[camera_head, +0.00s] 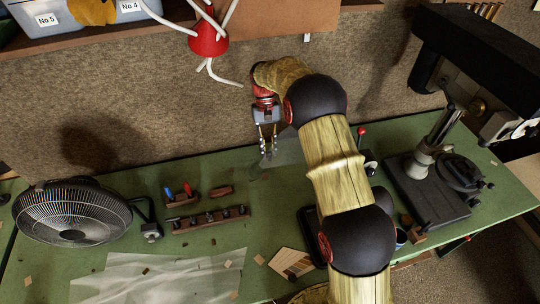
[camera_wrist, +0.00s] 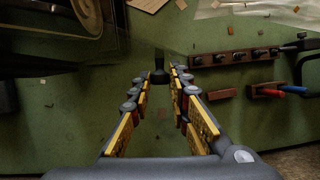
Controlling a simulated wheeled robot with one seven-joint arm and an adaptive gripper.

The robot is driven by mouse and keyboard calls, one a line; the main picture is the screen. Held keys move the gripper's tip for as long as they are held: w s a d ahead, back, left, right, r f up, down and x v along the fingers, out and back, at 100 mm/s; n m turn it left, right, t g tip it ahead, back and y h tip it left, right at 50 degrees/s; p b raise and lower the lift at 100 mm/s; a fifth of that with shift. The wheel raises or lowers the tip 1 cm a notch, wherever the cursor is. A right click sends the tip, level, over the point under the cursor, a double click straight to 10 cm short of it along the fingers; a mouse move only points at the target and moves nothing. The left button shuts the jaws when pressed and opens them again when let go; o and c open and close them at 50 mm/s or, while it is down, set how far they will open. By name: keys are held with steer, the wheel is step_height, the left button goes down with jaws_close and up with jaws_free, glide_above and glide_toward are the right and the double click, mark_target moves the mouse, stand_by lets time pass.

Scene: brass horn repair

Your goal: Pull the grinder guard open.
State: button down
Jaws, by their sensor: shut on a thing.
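The grinder guard (camera_head: 290,152) looks like a clear, faintly tinted panel beside my fingertips in the head view. A small black knob (camera_wrist: 158,66) shows between my fingertips in the wrist view and seems to belong to the guard. My gripper (camera_head: 268,150) points down over the green bench, its yellow-padded fingers (camera_wrist: 159,84) closed on this knob. The dark grinder (camera_wrist: 50,35) fills the upper left of the wrist view. In the head view my arm hides most of the grinder.
A drill press (camera_head: 430,175) stands on the right of the green bench (camera_head: 215,255). A black fan (camera_head: 70,213) stands at the left. A wooden rack (camera_head: 208,220) with several dark pieces lies nearby, beside red and blue-handled tools (camera_head: 178,193). A clear sheet (camera_head: 160,277) lies in front.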

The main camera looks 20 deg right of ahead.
steer(key=shift+w+d+m+y+p, duration=0.2)
steer(key=shift+w+d+m+y, duration=0.15)
steer(key=shift+w+m, duration=0.45)
steer(key=shift+w+d+m+y+p, duration=0.2)
steer(key=shift+w+d+m, duration=0.3)
steer(key=shift+w, duration=0.4)
steer(key=shift+a, duration=0.1)
steer(key=c, duration=1.7)
jaws_free()
steer(key=shift+o, duration=0.2)
steer(key=v, duration=0.7)
steer(key=shift+r, duration=0.2)
